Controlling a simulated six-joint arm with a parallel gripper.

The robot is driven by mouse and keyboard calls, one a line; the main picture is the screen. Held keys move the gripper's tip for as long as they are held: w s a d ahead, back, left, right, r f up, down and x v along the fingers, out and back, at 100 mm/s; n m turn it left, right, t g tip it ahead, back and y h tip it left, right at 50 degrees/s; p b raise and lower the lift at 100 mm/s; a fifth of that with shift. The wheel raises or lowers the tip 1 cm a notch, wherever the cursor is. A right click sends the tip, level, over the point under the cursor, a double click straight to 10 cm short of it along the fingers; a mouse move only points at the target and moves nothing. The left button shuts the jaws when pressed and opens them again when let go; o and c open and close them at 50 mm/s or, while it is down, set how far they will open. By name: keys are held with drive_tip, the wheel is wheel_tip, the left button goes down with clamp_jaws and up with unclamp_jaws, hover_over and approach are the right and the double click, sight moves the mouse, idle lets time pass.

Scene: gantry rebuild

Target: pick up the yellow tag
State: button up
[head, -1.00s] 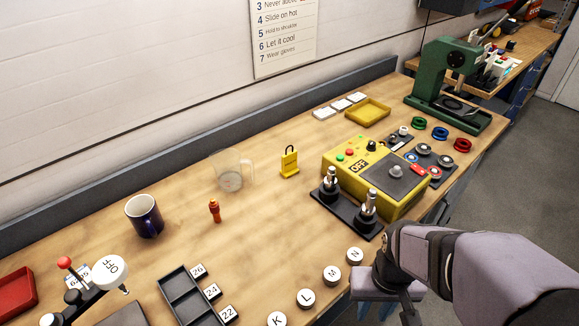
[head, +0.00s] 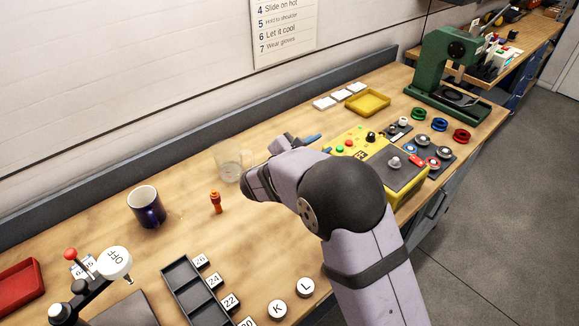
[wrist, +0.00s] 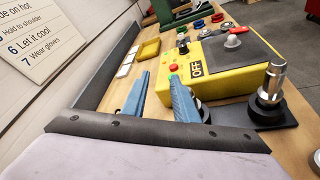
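The yellow tag does not show in either view now; in the head view my arm covers the spot where it stood upright. My gripper (head: 303,139) is low over the bench, between the clear glass mug and the yellow control box. In the wrist view my gripper (wrist: 158,86) has two blue fingers spread apart, with only bare wood seen between them. It points along the bench toward the far end.
The yellow control box (wrist: 238,64) stands close right of the fingers. A yellow tray (head: 368,102) lies beyond.

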drive_tip(key=a+f+n+t+y+b, duration=0.1)
drive_tip(key=a+f+n, duration=0.1)
drive_tip(key=a+n, duration=0.1)
drive_tip(key=a+f+n+t+b, duration=0.1)
drive_tip(key=a+f+n+t, duration=0.1)
drive_tip(key=a, duration=0.2)
drive_tip(key=a+f+n+t+y+b, duration=0.1)
drive_tip(key=a+f+n, duration=0.2)
drive_tip(key=a, duration=0.1)
drive_tip(key=shift+a+n+t+y, duration=0.1)
drive_tip(key=shift+n+t+y, duration=0.2)
drive_tip(key=shift+a+n, duration=0.3)
drive_tip(key=shift+a, duration=0.1)
drive_tip(key=shift+w+d+r+p, duration=0.1)
drive_tip(key=shift+w+d+p, duration=0.2)
drive_tip(key=shift+w, duration=0.1)
drive_tip(key=shift+w+d, duration=0.1)
drive_tip(key=shift+w, duration=0.55)
drive_tip(key=shift+p+x, duration=1.5)
drive_tip(key=shift+x, duration=1.05)
drive_tip(key=shift+r, duration=0.1)
clamp_jaws()
